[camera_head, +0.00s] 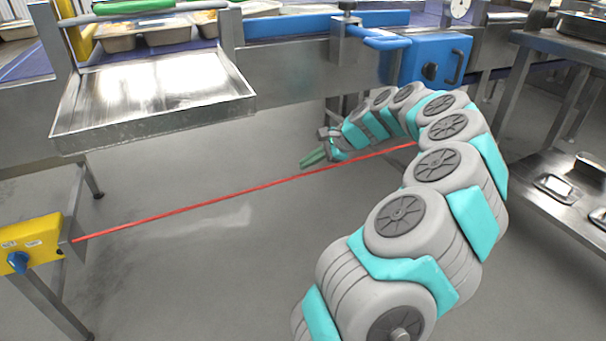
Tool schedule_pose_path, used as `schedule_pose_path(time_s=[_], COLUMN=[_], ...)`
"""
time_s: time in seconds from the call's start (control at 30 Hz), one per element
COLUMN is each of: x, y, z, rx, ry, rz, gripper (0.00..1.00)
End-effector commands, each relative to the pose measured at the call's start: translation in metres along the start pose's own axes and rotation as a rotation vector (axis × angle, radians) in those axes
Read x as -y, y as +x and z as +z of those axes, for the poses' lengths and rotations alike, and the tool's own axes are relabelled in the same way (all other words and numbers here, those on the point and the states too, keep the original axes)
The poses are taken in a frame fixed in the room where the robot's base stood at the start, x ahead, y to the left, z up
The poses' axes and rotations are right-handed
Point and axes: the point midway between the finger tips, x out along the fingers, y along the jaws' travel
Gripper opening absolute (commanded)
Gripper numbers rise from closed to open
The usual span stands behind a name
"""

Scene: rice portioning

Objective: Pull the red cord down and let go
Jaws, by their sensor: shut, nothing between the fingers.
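The red cord (200,204) runs nearly straight across the camera_head view, from a bracket beside the yellow box (30,243) at the left up to the right, where it passes behind my arm. Its right end is hidden. My gripper (306,163) has green fingers pointing left and slightly down. The fingers are shut and empty. In the picture they lie just above the cord; I cannot tell how far in front of or behind it they are.
A steel tray (150,95) juts out at upper left below a conveyor with food trays (165,33). A blue box (437,60) sits on the conveyor frame. A steel table (565,45) stands at right. The grey floor below the cord is clear.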

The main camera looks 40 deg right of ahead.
Motion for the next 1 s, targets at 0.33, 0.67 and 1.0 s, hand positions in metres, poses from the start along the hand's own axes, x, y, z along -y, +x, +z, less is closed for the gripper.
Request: schedule_pose_path(time_s=[0.33, 0.67, 1.0], x=[-0.0026, -0.0043, -0.0052], y=[0.0031, 0.0057, 0.007], z=[-0.0023, -0.0041, -0.0051], rx=[0.001, 0.0, 0.0], ry=[0.001, 0.0, 0.0], rz=[0.001, 0.0, 0.0], gripper=[0.0, 0.0, 0.0])
